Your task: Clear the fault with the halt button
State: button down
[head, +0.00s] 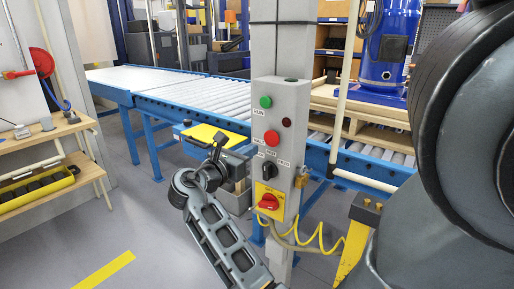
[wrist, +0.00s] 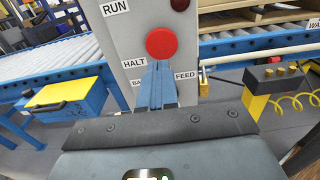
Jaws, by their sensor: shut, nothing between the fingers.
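The red halt button (head: 271,137) is on the front of a grey control box (head: 291,150) on a post, below the green run button (head: 265,101). A small dark red lamp (head: 286,122) sits to its right and looks unlit. In the wrist view the halt button (wrist: 161,43) is large, with the HALT label to its lower left. My gripper (wrist: 158,66) is shut and empty, its fingertips in line just below the button. I cannot tell whether they touch the box. The fingers hide the middle of the BACK/FEED label row and the selector below.
A black selector (head: 266,172) and a red rotary switch (head: 269,203) on a yellow plate are lower on the box. A padlock (head: 301,178) hangs at its right side. A yellow cable loops below. A roller conveyor (head: 180,92) runs behind; a bench stands at left.

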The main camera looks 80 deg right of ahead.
jog(key=v, duration=0.5)
jog(key=shift+w+a, duration=0.2)
jog(key=shift+a, duration=0.1)
